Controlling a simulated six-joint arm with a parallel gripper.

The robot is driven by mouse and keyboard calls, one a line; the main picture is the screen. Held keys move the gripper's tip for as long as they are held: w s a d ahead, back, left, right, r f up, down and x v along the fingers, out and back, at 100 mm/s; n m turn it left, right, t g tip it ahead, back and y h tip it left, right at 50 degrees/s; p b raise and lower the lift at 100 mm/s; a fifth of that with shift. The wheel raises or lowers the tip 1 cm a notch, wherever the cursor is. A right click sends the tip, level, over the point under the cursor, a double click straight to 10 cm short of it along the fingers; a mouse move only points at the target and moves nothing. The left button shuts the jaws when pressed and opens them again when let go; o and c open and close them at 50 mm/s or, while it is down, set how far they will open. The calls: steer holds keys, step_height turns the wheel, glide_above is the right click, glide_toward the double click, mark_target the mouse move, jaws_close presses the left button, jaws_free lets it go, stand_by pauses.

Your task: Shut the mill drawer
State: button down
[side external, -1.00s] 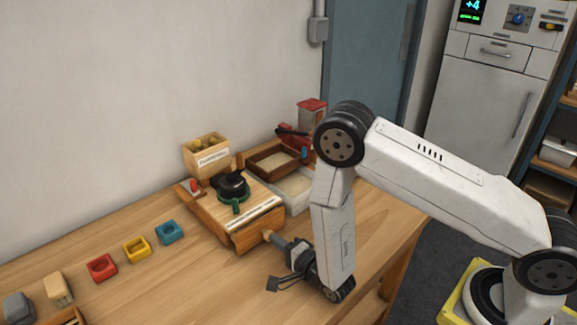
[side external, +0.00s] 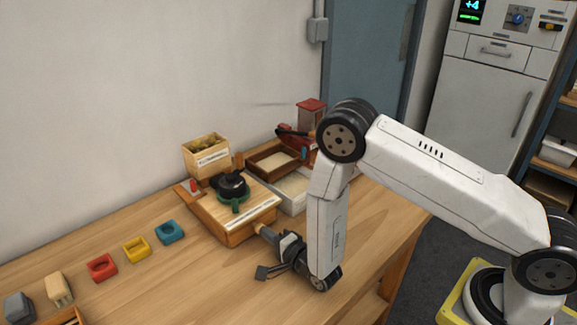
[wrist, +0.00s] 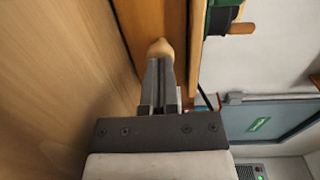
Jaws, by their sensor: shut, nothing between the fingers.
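The wooden mill (side external: 250,205) stands on the bench, with a black dome and green collar on its top. Its drawer front (side external: 238,238) faces my arm and looks flush or nearly flush with the body; a small remaining gap cannot be ruled out. The round wooden drawer knob (wrist: 160,47) shows just ahead of my fingertips in the wrist view. My gripper (side external: 274,238) is shut and empty, with its tips at the knob, apparently touching it. In the wrist view my gripper (wrist: 159,64) covers the near side of the knob.
A wooden bin (side external: 206,158) stands behind the mill, and a pale tray (side external: 292,190) and a brown tray (side external: 270,162) stand beside it. Red (side external: 102,268), yellow (side external: 137,250) and blue (side external: 169,232) blocks line the bench at left. The bench front is clear.

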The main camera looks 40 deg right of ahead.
steer(key=shift+w+r, duration=0.1)
steer(key=shift+w, duration=0.1)
steer(key=s, duration=1.4)
steer(key=shift+s+d+r, duration=0.2)
steer(key=shift+d+r, duration=0.05)
steer(key=shift+r, duration=0.05)
